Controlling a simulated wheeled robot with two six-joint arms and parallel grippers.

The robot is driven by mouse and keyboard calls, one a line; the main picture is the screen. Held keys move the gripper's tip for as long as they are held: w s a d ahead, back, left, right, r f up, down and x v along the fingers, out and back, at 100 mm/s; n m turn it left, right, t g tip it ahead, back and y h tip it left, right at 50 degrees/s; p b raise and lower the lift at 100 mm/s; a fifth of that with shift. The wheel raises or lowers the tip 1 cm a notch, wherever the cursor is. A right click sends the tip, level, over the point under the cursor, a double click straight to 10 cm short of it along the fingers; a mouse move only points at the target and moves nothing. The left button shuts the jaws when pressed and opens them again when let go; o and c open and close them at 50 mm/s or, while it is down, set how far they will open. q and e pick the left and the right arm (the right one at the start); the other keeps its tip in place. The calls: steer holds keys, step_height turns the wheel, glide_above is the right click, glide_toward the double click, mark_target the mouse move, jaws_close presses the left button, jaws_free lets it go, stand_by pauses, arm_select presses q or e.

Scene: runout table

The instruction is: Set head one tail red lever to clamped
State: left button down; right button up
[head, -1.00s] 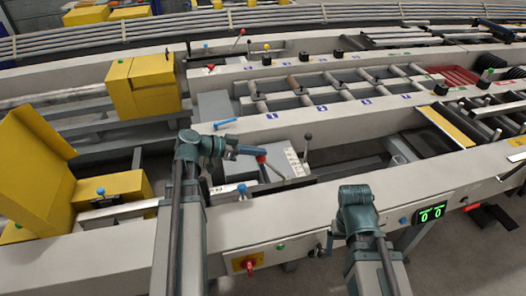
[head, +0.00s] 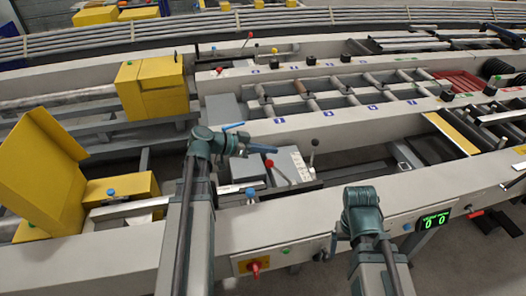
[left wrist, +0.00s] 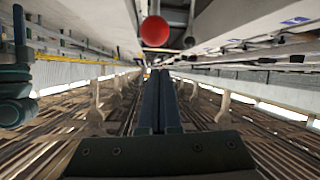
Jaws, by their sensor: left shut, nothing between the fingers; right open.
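The red-knobbed lever (head: 269,163) stands by a pale box at the left of the near rail, in the middle of the head view. Its thin shaft slants from the red knob down to the right. The red knob also shows in the left wrist view (left wrist: 155,31), above and just beyond the fingertips. My left gripper (head: 276,151) is shut and empty, pointing right, with its tips close by the knob; a small gap shows. Its dark fingers lie together in the left wrist view (left wrist: 160,76). My right gripper (head: 333,245) is open, mostly hidden by its wrist, low by the front rail.
A black-knobbed lever (head: 315,142) stands just right of the red one. A blue-knobbed lever (head: 250,191) is on the near rail. Yellow guards (head: 40,165) stand at left. A red rotary switch (head: 255,266) and green display (head: 435,220) are on the front face.

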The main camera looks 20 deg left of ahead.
arm_select(q)
steer(key=f+p+v, duration=0.1)
steer(key=v, duration=0.8)
steer(key=shift+s+a+p, duration=0.3)
steer(key=shift+a+p, duration=0.05)
steer(key=shift+a, duration=0.05)
arm_select(e)
step_height(320, 180, up, 3)
steer(key=shift+f, duration=0.15)
